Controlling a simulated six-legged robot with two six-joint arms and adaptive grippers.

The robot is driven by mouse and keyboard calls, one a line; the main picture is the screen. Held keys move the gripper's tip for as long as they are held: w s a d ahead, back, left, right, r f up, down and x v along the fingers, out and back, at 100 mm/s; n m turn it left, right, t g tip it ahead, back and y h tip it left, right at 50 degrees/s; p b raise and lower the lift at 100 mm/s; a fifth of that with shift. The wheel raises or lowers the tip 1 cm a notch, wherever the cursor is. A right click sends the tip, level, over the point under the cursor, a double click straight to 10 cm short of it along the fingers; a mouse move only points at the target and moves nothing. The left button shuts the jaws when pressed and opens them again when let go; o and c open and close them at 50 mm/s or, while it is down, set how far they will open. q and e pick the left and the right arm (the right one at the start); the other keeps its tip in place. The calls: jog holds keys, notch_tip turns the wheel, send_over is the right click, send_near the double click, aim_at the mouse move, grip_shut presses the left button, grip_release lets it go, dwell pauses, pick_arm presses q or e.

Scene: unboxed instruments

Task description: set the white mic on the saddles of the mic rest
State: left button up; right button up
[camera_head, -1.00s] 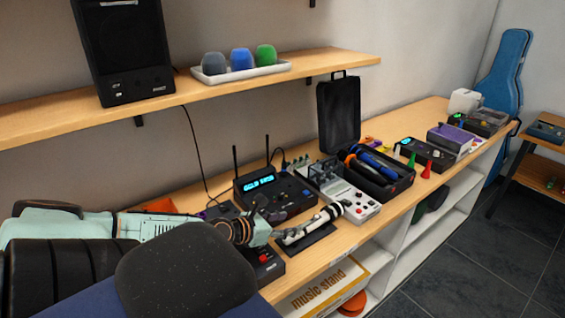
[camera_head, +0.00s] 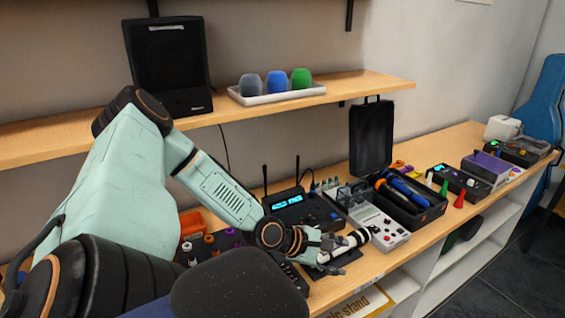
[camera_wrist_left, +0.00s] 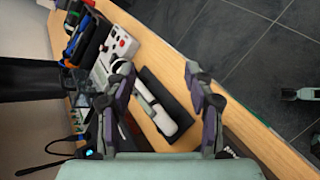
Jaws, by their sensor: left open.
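The white mic (camera_head: 354,240) lies lengthwise along the dark flat mic rest (camera_head: 347,257) near the bench's front edge. My left gripper (camera_head: 336,254) is at the mic's handle in the head view. In the wrist view its fingers (camera_wrist_left: 157,80) are spread, with the mic between them in the picture.
Behind the rest stand a black receiver (camera_head: 300,210) with antennas and a white instrument box (camera_head: 382,226). An open black case (camera_head: 412,205) holds coloured mics. Orange bins (camera_head: 193,222) are left of the receiver. A shelf (camera_head: 370,82) hangs above.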

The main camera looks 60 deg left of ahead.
pick_arm(q)
jog(key=s+d+f+m+g, duration=0.3)
jog(key=s+d+m, duration=0.2)
jog(key=d+m, duration=0.15)
jog(key=s+d+f+m+g, duration=0.3)
jog(key=s+d+f+m, duration=0.15)
jog(key=d, duration=0.25)
jog(key=s+d+f+m+g+y, duration=0.1)
jog(key=s+m+g, duration=0.1)
jog(key=s+m, duration=0.4)
jog(key=s+d+f+m+g+y, duration=0.1)
jog(key=s+m, duration=0.4)
jog(key=s, duration=0.7)
jog(key=shift+d+f+m+g+y, duration=0.25)
jog(key=shift+f+m+g+y, duration=0.15)
jog(key=shift+g+y, duration=0.35)
jog(key=shift+w+f, duration=0.1)
notch_tip(320, 180, down, 25)
jog(key=b, duration=2.5)
